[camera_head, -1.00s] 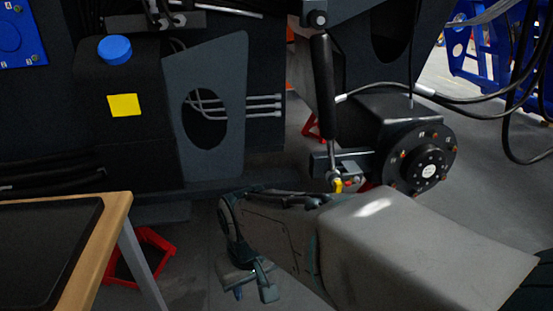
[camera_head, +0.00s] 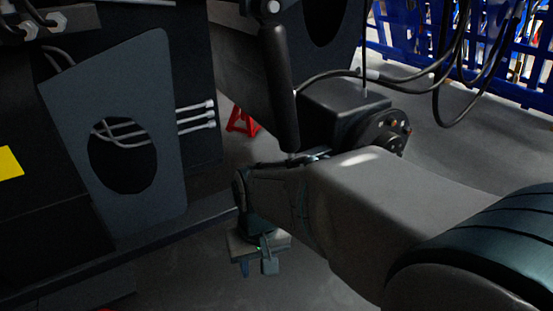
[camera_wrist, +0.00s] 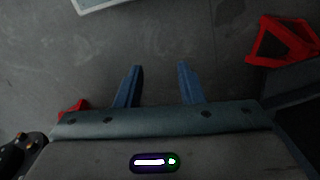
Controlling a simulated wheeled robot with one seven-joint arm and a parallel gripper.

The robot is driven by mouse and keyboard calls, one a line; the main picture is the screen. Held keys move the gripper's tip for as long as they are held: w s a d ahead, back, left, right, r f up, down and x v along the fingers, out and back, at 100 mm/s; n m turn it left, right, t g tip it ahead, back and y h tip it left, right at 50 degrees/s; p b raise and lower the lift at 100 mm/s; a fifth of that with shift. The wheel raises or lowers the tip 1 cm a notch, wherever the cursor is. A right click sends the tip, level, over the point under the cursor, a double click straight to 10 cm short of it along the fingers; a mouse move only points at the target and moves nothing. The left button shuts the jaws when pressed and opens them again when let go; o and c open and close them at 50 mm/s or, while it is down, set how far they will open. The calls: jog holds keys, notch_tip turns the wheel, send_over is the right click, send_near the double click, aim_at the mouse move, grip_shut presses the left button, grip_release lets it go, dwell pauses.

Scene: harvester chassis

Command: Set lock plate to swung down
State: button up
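My gripper (camera_head: 257,268) points down in the head view, over the floor between the dark chassis panel and the wheel hub. In the wrist view its two blue fingers (camera_wrist: 160,82) stand apart with only bare floor between them, so it is open and empty. I cannot make out a lock plate for certain. The black cylinder (camera_head: 277,85) runs down behind my arm. Some metal parts (camera_head: 308,157) show at its lower end, mostly hidden by my arm. The round hub (camera_head: 384,133) is partly covered too.
The grey panel with an oval hole (camera_head: 165,130) stands left of my gripper, with a low ledge (camera_head: 160,235) below it. Red stands show in the head view (camera_head: 241,121) and wrist view (camera_wrist: 283,42). Cables (camera_head: 430,80) hang at right before blue racks (camera_head: 470,65). Open floor lies below my gripper.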

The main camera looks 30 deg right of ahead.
jog(key=w+d+f+m+t+y+p, duration=0.2)
jog(key=w+d+m+y+p, duration=0.25)
jog(key=m, duration=0.85)
jog(key=w+d+f+m+t+y+p, duration=0.25)
jog(key=d+m+y, duration=0.35)
jog(key=m, duration=0.6)
jog(key=s+d+f+m+t+h+p, duration=0.1)
jog(key=d+f+m+t+h+p, duration=0.15)
jog(key=d+m+t+h, duration=0.65)
jog(key=s+d+f+m+t+h+p, duration=0.1)
jog(key=d+f+m+t, duration=0.3)
jog(key=d+m, duration=1)
jog(key=w+a+m+b, duration=0.2)
jog(key=w+a+b, duration=0.1)
jog(key=w, duration=1)
jog(key=shift+w+a+r+m, duration=0.2)
jog(key=shift+a+r+m, duration=0.1)
jog(key=shift+a, duration=0.35)
jog(key=shift+y, duration=0.25)
grip_shut()
